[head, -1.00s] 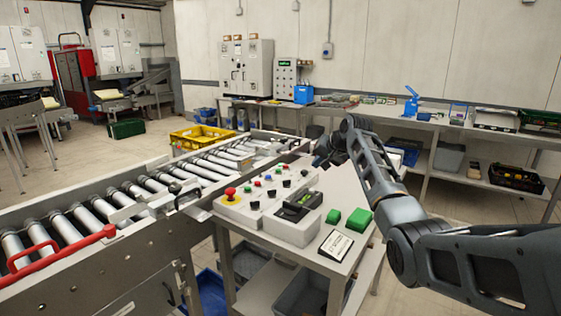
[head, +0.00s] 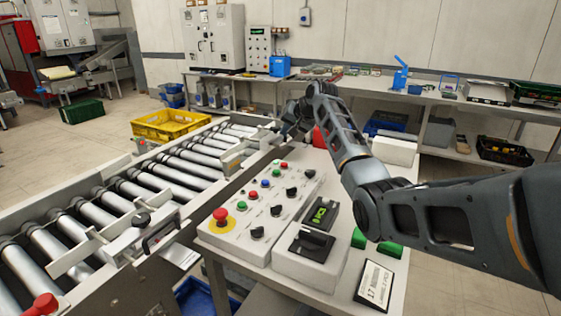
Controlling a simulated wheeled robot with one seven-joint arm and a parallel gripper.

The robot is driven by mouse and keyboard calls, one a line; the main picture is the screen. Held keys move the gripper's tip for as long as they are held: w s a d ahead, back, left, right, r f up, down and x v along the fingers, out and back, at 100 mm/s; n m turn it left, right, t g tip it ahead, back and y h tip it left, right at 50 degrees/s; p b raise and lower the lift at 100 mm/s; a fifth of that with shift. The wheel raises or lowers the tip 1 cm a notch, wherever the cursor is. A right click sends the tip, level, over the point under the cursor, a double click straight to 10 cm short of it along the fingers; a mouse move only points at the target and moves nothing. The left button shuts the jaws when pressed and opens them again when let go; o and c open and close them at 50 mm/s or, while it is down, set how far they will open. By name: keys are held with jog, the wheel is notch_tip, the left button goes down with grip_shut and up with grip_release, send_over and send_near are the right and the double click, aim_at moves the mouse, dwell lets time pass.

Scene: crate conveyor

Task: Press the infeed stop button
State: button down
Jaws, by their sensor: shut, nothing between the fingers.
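The grey control panel (head: 262,207) stands on the table beside the roller conveyor. It has a red mushroom button (head: 221,216) on a yellow base at its near left corner. It also carries small buttons, including a far red button (head: 284,165), a nearer red button (head: 253,195) and a blue button (head: 265,183), and several black knobs. No label is readable, so I cannot tell which is the infeed stop. My gripper (head: 287,131) is shut and empty, beyond the panel's far end near the conveyor edge, apart from the buttons. My arm partly hides it.
The roller conveyor (head: 168,177) runs along the panel's left. A box with a black knob and green display (head: 320,213) adjoins the panel on the right. Green blocks (head: 389,249) and a label card (head: 374,282) lie nearby. A yellow crate (head: 171,124) stands beyond.

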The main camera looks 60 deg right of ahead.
jog(key=shift+f, duration=0.1)
jog(key=b, duration=0.6)
send_over(286, 164)
notch_tip(286, 164, down, 7)
jog(key=shift+r, duration=0.1)
jog(key=shift+f, duration=0.9)
jog(key=shift+f, duration=0.15)
dwell(1.0)
jog(key=shift+f, duration=0.3)
jog(key=shift+a+f+b, duration=0.1)
jog(key=shift+f+b, duration=0.2)
jog(key=shift+f, duration=0.2)
dwell(0.9)
jog(key=shift+r, duration=0.1)
jog(key=shift+r+p, duration=0.8)
